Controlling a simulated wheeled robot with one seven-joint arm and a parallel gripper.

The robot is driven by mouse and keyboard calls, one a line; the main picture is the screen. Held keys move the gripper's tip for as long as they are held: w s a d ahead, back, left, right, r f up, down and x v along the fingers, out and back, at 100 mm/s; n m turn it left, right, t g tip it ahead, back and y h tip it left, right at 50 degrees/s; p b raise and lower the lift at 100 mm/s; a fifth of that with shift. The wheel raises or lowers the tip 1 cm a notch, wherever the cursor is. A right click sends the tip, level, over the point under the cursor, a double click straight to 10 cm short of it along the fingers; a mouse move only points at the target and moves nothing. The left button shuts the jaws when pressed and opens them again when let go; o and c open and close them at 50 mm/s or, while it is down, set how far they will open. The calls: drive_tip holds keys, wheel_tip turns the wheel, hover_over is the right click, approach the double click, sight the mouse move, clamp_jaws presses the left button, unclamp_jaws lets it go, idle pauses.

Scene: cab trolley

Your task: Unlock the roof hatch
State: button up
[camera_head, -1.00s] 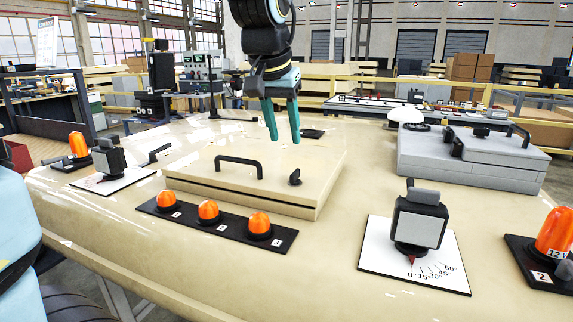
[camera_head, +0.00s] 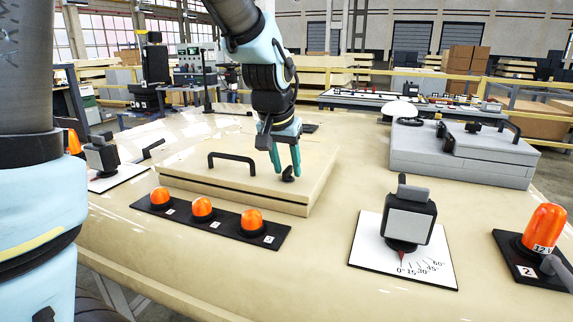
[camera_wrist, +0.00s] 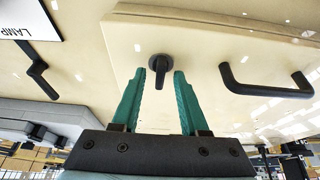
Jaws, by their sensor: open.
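The roof hatch (camera_head: 215,190) is a raised beige panel on the beige roof, with a black bar handle (camera_head: 231,157) on it; the handle also shows in the wrist view (camera_wrist: 265,88). A small black knob latch (camera_head: 288,178) sits near the hatch's right end. In the wrist view the latch (camera_wrist: 160,68) has a round base and a narrow lever. My gripper (camera_head: 286,170) is open, with teal fingers pointing down at the latch. In the wrist view my gripper (camera_wrist: 160,82) has one finger on each side of the lever, with visible gaps. Contact cannot be told.
A strip of orange lamps (camera_head: 202,207) lies in front of the hatch. A dial lamp (camera_head: 408,220) on a white plate stands to the right. A grey box (camera_head: 460,160) stands at the back right. An orange beacon (camera_head: 543,228) is at the far right.

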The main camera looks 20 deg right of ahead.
clamp_jaws()
idle(0.3)
drive_tip(key=shift+n, duration=0.4)
drive_tip(key=n+b, duration=0.1)
drive_tip(key=n, duration=0.1)
drive_tip(key=n+t+y+b, duration=0.1)
drive_tip(key=b, duration=0.1)
drive_tip(key=shift+d+f+n+y, duration=0.15)
drive_tip(key=shift+n+y, duration=0.15)
drive_tip(key=shift+n, duration=0.1)
drive_tip(key=n+y+b, duration=0.1)
drive_tip(key=n+b, duration=0.2)
drive_tip(key=n, duration=0.1)
drive_tip(key=shift+d+n+y, duration=0.1)
drive_tip(key=shift+n+y, duration=0.2)
drive_tip(key=shift+y, duration=0.1)
drive_tip(key=n+y+b, duration=0.1)
drive_tip(key=n, duration=0.3)
drive_tip(key=shift+d+y, duration=0.1)
drive_tip(key=shift+y, duration=0.3)
drive_tip(key=n, duration=0.2)
drive_tip(key=n+g+y, duration=0.1)
drive_tip(key=n, duration=0.1)
drive_tip(key=shift+r+n, duration=0.2)
drive_tip(key=shift+n, duration=0.1)
